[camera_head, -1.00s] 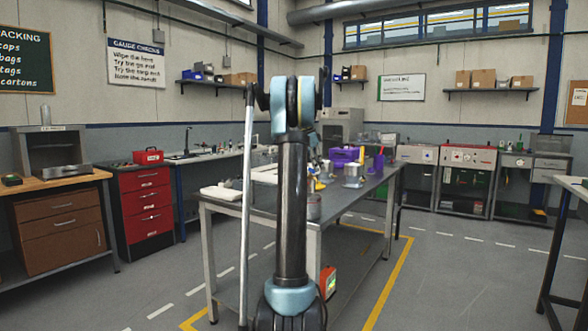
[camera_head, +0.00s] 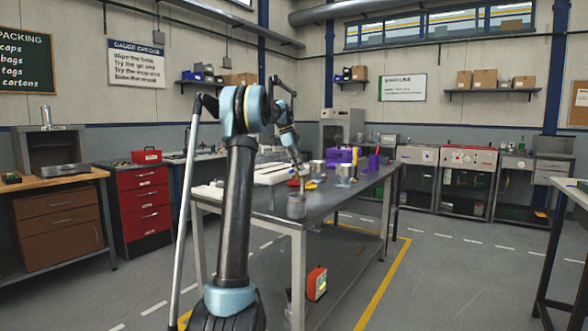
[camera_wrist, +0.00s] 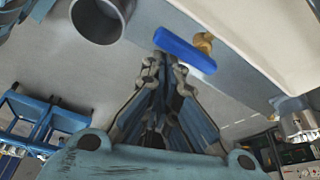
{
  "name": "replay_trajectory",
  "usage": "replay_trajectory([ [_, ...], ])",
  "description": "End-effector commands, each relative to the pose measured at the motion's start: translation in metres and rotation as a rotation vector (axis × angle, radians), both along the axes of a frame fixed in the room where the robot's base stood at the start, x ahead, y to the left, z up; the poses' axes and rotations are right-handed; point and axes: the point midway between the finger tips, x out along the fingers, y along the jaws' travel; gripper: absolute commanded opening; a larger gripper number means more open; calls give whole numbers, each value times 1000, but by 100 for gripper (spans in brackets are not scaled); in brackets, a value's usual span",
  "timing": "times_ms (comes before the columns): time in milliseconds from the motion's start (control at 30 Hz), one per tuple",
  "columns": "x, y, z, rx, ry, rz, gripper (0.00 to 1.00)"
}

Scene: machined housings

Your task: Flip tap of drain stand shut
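The tap's blue lever (camera_wrist: 184,49) shows in the wrist view, with a brass fitting (camera_wrist: 204,42) at its right end. It is beside the pale body of what looks like the drain stand (camera_wrist: 265,35). In the head view a white stand or tray (camera_head: 270,174) is on the workbench, and the tap is too small to make out. My gripper (camera_wrist: 166,70) has its fingers drawn together, with nothing seen between them. Its tips are just below the lever in the wrist picture; I cannot tell whether they touch. In the head view my gripper (camera_head: 298,174) is low over the bench.
A grey metal cup (camera_head: 296,206) stands near the bench's front corner; an open metal cylinder (camera_wrist: 101,17) shows at the wrist view's upper left. Metal pots (camera_head: 343,174) and purple bins (camera_head: 341,155) are farther back. The bench (camera_head: 335,198) has bare surface to the right.

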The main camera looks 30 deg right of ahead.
Motion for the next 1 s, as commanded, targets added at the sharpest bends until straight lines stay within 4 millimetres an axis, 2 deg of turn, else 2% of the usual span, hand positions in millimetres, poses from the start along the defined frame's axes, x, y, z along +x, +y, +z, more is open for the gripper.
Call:
replay_trajectory([
  [700,8,9,-1,6,-5,8,0],
  [1000,3,6,-1,5,-5,8,0],
])
